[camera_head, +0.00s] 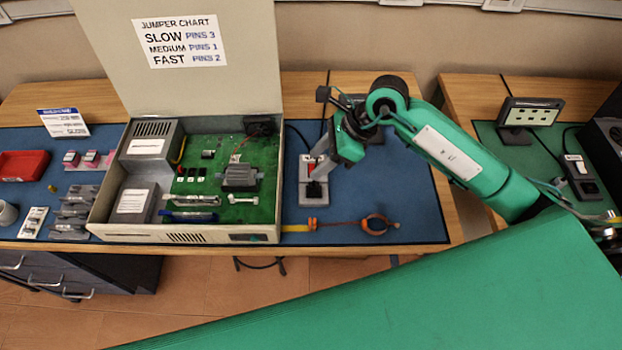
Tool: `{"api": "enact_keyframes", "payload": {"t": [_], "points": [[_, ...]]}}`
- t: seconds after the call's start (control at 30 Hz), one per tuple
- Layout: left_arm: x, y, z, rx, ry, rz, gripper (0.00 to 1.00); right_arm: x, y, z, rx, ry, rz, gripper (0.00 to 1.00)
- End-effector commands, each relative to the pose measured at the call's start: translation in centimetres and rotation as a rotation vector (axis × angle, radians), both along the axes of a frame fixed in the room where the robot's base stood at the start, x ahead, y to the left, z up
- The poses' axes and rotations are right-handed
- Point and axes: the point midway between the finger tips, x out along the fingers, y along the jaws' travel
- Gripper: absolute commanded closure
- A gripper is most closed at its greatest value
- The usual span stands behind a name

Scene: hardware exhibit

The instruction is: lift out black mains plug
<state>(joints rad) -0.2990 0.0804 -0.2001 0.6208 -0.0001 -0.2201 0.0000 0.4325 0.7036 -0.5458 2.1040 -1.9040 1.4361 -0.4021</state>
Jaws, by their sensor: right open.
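The black mains plug (314,189) sits in a small grey socket block (315,201) on the blue mat, just right of the open computer case. A red switch (311,168) shows on the block behind the plug. My right gripper (318,164) reaches in from the right with its jaws open. Its fingers are over the back part of the block, close to the plug and partly covering the block. I cannot tell whether they touch anything. My left gripper is not in view.
The open case (165,233) with its green board stands left of the block. An orange strap with a ring (375,224) lies in front on the mat. A red tray (23,165) and small parts are far left. Another socket block (580,172) stands on the right table.

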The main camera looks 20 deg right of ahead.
Motion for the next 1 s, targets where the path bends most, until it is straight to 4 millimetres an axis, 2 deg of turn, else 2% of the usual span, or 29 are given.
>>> {"api": "enact_keyframes", "payload": {"t": [0.03,0.1,0.23,0.37,0.6,0.83,1.0], "points": [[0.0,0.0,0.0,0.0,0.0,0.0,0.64,0.5,-1.5,-0.3,-0.079,-0.008,0.004,0.55],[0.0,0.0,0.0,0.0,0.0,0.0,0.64,0.8,-3.1,-0.7,-0.163,-0.011,0.007,0.55],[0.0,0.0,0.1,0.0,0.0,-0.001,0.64,1.2,-4.6,-1.2,-0.242,-0.01,0.005,0.55],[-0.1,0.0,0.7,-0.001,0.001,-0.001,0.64,1.3,-4.1,-2.9,-0.254,-0.004,0.008,0.55],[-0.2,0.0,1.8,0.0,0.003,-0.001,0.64,1.8,-2.3,-7.2,-0.251,-0.005,0.006,0.55],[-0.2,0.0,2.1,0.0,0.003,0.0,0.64,2.0,-1.7,-9.0,-0.251,-0.007,0.007,0.55],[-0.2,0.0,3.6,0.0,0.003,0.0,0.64,1.8,-1.2,-10.7,-0.25,-0.003,0.007,0.55]]}}
